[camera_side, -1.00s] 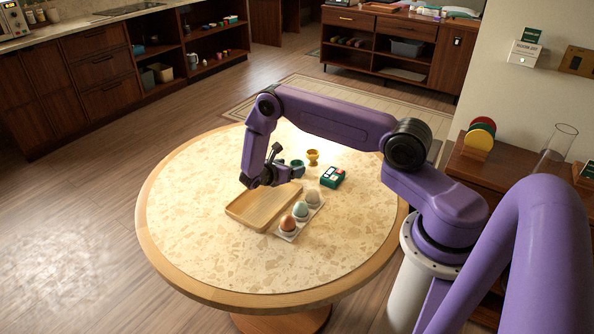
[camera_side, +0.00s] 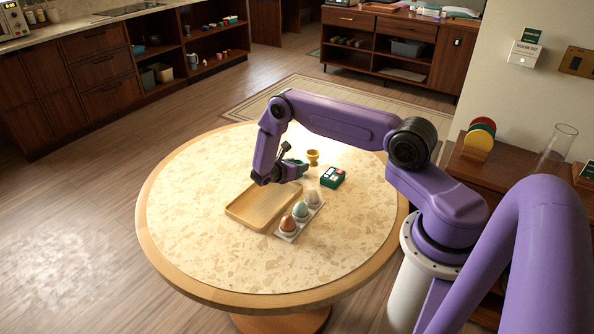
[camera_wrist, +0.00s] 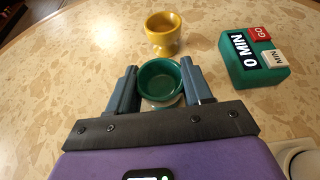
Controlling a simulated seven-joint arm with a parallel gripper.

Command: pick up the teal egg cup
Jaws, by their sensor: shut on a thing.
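The teal egg cup (camera_wrist: 159,79) stands between my gripper's two fingers in the wrist view, its open rim facing up. My gripper (camera_wrist: 158,88) is shut on it, with a finger against each side. In the side view my gripper (camera_side: 288,172) hangs low over the far part of the round table, and the cup is mostly hidden behind it. I cannot tell whether the cup's base touches the table.
A yellow egg cup (camera_side: 312,157) stands just beyond. A green timer box (camera_side: 332,177) is to the right. A wooden tray (camera_side: 240,216) and a white holder with several eggs (camera_side: 288,232) are nearer. The table's left (camera_side: 180,220) is clear.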

